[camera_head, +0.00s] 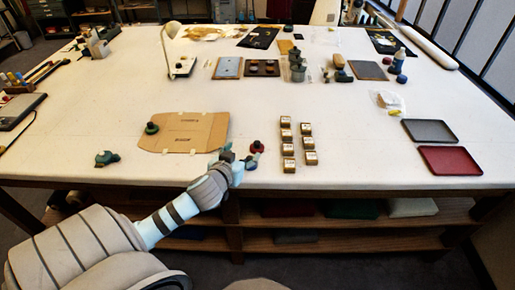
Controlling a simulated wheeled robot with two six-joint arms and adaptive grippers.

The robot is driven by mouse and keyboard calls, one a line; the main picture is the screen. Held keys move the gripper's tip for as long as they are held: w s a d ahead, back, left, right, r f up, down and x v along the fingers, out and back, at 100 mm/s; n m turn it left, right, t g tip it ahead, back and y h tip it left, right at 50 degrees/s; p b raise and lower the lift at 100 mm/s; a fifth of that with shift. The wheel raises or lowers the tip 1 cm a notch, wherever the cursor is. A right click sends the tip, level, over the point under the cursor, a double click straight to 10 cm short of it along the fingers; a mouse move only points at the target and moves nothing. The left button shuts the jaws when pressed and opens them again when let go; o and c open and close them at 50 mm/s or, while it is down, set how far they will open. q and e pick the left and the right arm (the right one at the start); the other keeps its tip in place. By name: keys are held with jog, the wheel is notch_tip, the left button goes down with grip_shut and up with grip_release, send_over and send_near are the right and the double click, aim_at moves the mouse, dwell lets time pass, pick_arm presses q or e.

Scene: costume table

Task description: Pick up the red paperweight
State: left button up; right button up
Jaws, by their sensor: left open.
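The red paperweight (257,147), small and dark red, sits on the white table near its front edge, just right of the brown cardboard sheet. My left gripper (238,160) reaches in from the lower left and is open beside it, on its left. The gripper's fingers are small in the picture, and I cannot tell whether they touch the paperweight. My right gripper is not in view.
A green paperweight (152,128) stands on the cardboard sheet (200,125); a dark green object (106,158) lies left of it. Several small boxes (288,148) stand in two columns to the right. A red tray (450,160) and a grey tray (429,131) lie farther right.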

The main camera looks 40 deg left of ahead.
aim_at(256, 144)
pick_arm(q)
jog(key=x, duration=0.4)
jog(key=b+x, duration=0.1)
jog(key=x, duration=0.2)
jog(key=d+x, duration=0.1)
jog(key=x, duration=0.3)
jog(key=shift+w+a+f+b, duration=0.1)
jog(key=shift+w+f+b, duration=0.25)
jog(key=shift+f, duration=0.2)
grip_shut()
